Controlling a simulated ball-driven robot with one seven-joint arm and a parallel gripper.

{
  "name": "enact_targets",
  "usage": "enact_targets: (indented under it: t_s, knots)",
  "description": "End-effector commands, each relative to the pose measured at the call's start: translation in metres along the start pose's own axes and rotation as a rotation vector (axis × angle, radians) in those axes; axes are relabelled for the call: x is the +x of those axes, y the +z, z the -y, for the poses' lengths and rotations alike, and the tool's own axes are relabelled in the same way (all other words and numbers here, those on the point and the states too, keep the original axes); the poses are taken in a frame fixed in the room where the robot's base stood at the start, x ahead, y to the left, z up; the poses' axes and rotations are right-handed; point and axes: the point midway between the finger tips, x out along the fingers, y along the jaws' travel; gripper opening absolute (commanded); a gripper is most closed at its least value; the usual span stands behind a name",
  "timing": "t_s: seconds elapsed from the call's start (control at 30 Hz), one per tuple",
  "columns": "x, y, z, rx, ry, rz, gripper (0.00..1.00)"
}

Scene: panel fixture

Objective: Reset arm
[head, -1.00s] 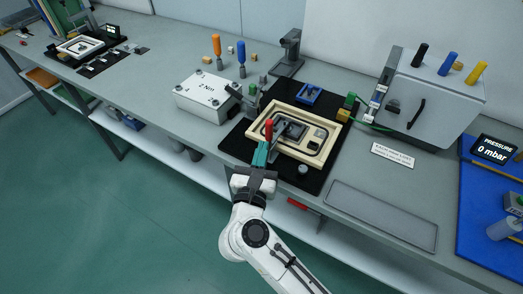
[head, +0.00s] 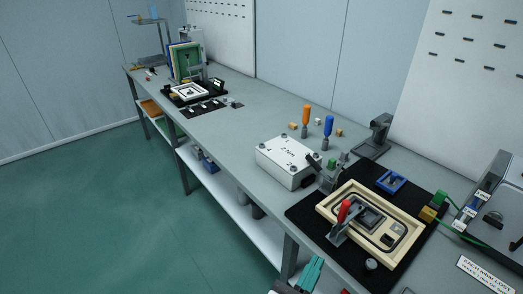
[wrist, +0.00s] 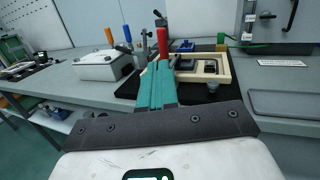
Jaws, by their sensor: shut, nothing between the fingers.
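My gripper (head: 310,272) shows at the bottom edge of the head view, in front of the bench. Its teal fingers are together and empty. In the wrist view the shut fingers (wrist: 157,88) point toward the panel fixture, a cream frame (head: 408,252) on a black mat (head: 310,222). A clamp with a red handle (head: 343,211) stands at the frame's near left side. In the wrist view the red handle (wrist: 162,43) rises just beyond the fingertips, and the fingers hide part of the fixture. Most of my arm is out of view.
A white box (head: 284,160) stands left of the mat, with orange (head: 306,116) and blue (head: 328,127) screwdrivers behind it. A blue part (head: 391,182) lies on the mat. Another frame station (head: 189,92) is at the far left. The floor (head: 90,190) before the bench is clear.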

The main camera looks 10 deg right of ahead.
Motion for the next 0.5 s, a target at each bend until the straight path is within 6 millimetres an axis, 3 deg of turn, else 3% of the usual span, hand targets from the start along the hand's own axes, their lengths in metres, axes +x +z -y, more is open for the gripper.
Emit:
enact_targets:
  t_s: [0.13, 0.27, 0.5]
  knots:
    - [0.004, 0.007, -0.002, -0.032, 0.024, 0.041, 0.0]
    - [0.014, 0.031, -0.01, -0.148, 0.104, 0.182, 0.0]
    - [0.013, 0.073, -0.04, -0.56, 0.317, 0.557, 0.0]
